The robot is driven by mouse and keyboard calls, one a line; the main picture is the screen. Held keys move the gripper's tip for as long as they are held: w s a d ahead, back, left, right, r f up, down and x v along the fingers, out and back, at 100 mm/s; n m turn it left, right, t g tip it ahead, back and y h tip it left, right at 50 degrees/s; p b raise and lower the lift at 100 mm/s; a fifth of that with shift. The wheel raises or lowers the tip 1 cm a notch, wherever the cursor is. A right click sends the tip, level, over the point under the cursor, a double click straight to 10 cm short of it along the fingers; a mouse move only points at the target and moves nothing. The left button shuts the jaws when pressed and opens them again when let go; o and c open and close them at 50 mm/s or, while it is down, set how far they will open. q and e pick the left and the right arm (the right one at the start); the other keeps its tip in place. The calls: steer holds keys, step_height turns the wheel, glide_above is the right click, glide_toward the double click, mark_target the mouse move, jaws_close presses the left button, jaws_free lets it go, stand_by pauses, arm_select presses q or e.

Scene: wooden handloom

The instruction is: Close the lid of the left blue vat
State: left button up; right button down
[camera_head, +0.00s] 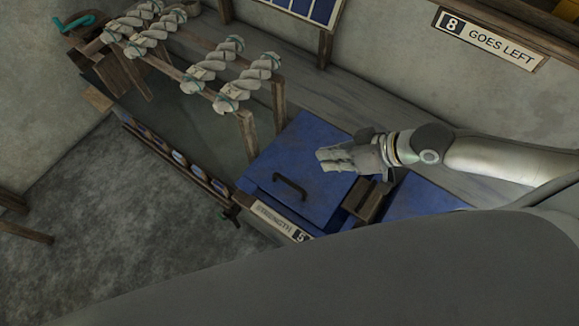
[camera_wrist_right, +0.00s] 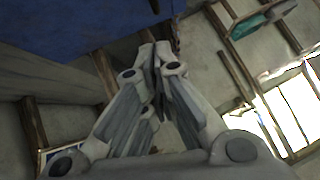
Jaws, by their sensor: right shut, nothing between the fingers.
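The left blue vat's lid (camera_head: 308,150) is a blue panel with a dark bar handle (camera_head: 290,187) near its front edge. It lies over the top of the vat and looks flat; I cannot tell whether a small gap remains under it. My right gripper (camera_head: 320,160) is over the back right part of the lid, pointing left, with its fingers together and empty. I cannot tell whether it touches the lid. In the right wrist view the shut fingertips (camera_wrist_right: 155,50) show beside a blue surface (camera_wrist_right: 80,20). My left gripper is not in view.
A second blue vat (camera_head: 420,197) stands to the right, with a wooden block (camera_head: 368,203) between the two. A "STRENGTH 5" label (camera_head: 283,220) is on the front. At left, a wooden rack holds several twisted white yarn hanks (camera_head: 210,66). Grey floor (camera_head: 100,190) is clear at front left.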

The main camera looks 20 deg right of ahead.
steer(key=p, duration=0.3)
glide_toward(280, 175)
steer(key=x, duration=0.3)
steer(key=shift+w+a, duration=0.3)
steer(key=shift+w, duration=0.1)
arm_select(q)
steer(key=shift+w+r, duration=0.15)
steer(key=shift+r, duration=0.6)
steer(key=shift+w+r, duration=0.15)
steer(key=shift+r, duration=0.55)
arm_select(e)
steer(key=shift+s+a+f, duration=0.1)
steer(key=shift+f, duration=0.45)
steer(key=shift+f, duration=0.1)
